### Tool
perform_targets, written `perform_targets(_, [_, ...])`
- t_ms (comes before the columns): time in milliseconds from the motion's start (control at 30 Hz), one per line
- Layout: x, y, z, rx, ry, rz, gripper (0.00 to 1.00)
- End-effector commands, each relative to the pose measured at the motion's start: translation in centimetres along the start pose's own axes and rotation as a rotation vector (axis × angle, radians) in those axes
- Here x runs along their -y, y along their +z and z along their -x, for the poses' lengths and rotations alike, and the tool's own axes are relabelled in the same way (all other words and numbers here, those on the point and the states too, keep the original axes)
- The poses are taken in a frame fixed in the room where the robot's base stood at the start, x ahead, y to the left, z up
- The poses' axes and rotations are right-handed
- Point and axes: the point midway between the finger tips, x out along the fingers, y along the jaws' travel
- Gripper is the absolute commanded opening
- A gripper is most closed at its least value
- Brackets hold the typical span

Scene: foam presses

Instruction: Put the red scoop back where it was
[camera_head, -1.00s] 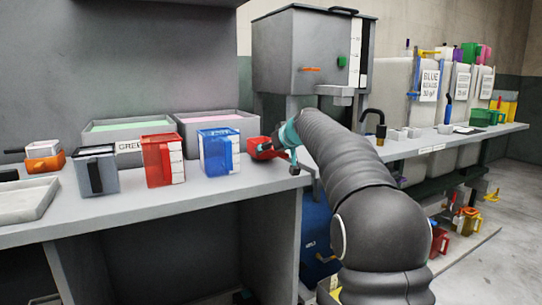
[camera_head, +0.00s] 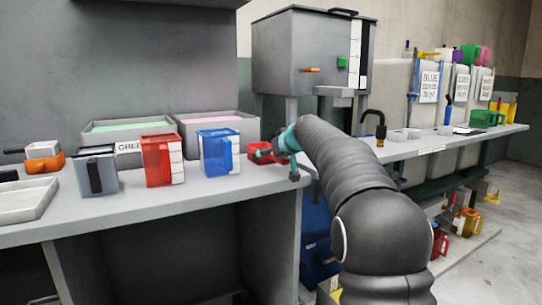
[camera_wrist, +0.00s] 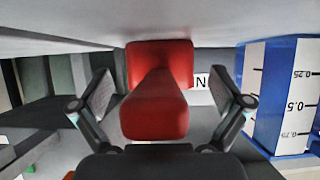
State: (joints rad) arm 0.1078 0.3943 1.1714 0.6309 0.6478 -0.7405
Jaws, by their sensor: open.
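The red scoop (camera_head: 254,153) is at the right end of the grey counter (camera_head: 215,187), to the right of the blue measuring jug (camera_head: 218,152), and is partly hidden by my gripper (camera_head: 273,158) in the head view. In the wrist view the red scoop (camera_wrist: 156,112) lies between the two spread fingers of my gripper (camera_wrist: 163,85), with its handle pointing towards the camera. Gaps show between the scoop and both fingers. The gripper is open. Whether the scoop rests fully on the counter is hard to tell.
The blue jug also shows close beside the right finger in the wrist view (camera_wrist: 289,100). A red jug (camera_head: 162,160) and a grey jug (camera_head: 97,172) stand farther left. Two bins, one green-filled (camera_head: 130,132), are behind. A grey machine (camera_head: 305,55) stands behind my arm.

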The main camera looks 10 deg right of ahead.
Motion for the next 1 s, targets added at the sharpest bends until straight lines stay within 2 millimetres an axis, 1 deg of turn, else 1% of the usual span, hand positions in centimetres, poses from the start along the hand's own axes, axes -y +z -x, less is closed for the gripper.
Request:
perform_targets(67, [0.0,-0.3,0.2,0.000,0.000,0.000,1.00])
perform_targets(167, [0.0,-0.2,1.1,-0.001,0.001,0.000,1.00])
perform_targets(267, [-0.1,-0.2,2.8,-0.002,0.002,0.000,1.00])
perform_targets(500, [-0.1,-0.2,7.7,-0.003,0.002,-0.001,1.00])
perform_targets(700, [0.0,-0.2,10.7,-0.001,0.000,0.000,1.00])
perform_targets(833, [0.0,-0.2,11.8,-0.001,0.001,0.000,1.00])
perform_targets(1000, [0.0,-0.2,12.2,0.000,0.000,0.000,1.00])
